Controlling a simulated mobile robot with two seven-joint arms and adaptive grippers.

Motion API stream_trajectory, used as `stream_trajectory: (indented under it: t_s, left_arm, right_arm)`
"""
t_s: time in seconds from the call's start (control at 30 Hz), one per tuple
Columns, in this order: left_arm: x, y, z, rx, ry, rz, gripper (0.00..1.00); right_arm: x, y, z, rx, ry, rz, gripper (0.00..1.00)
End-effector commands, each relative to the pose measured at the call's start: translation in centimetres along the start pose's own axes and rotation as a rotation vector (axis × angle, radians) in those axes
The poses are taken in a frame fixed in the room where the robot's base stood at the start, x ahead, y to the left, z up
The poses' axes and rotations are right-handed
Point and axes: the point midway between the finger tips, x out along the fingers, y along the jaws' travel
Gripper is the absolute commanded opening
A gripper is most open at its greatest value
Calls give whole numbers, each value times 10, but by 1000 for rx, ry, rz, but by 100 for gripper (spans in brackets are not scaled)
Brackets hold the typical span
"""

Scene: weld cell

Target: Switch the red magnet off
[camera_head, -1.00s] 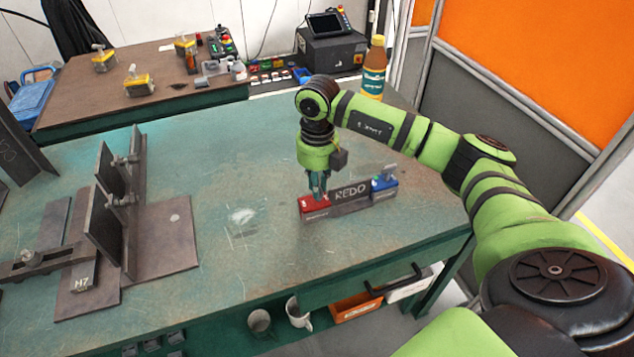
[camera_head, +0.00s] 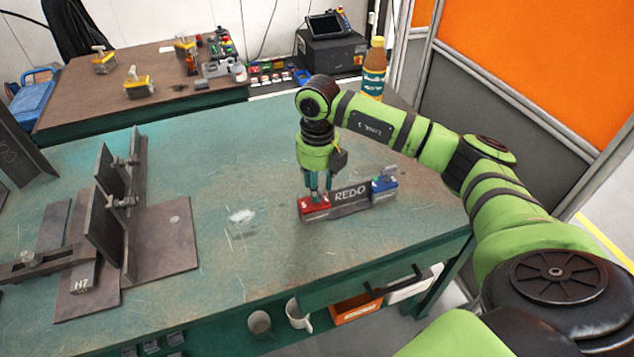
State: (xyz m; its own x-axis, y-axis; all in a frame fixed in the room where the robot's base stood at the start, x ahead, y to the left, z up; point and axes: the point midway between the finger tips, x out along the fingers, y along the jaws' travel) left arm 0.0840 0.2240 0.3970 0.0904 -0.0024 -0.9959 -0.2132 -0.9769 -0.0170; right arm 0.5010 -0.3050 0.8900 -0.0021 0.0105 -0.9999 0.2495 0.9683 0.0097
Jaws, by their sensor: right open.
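The red magnet (camera_head: 313,212) sits at the left end of a dark steel bar (camera_head: 350,197) marked REDO, on the green table. A blue magnet (camera_head: 384,187) with a small lever on top sits at the bar's right end. My right gripper (camera_head: 317,197) points down just above the red magnet, its fingers open around or beside the top of it. The fingers hide the red magnet's lever, so I cannot tell its position or whether they touch it. My left gripper is not in view.
A welded steel fixture (camera_head: 125,215) with upright plates and clamps stands at the left. A bottle (camera_head: 374,70) stands at the table's back edge. Yellow magnets (camera_head: 138,86) are on the brown table behind. The green table's middle is clear.

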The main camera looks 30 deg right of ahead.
Motion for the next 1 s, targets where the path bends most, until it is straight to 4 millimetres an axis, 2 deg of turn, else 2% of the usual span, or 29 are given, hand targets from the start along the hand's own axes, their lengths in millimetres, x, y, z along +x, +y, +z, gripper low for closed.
stream_trajectory:
  t_s: [0.17, 0.4, 0.6, 0.77, 1.0]
  left_arm:
    - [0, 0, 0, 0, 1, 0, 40]
    - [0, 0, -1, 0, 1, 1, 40]
    - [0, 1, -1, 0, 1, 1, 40]
    - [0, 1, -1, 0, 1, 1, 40]
    - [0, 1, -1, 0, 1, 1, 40]
  right_arm:
    - [-24, 0, 1, 1, -6, 2, 41]
    - [-77, 0, 1, -1, -7, 3, 41]
    - [-108, 0, 1, 1, -5, 2, 41]
    - [-118, 0, 0, 2, -3, 2, 41]
    - [-120, 0, 0, 1, -2, 1, 41]
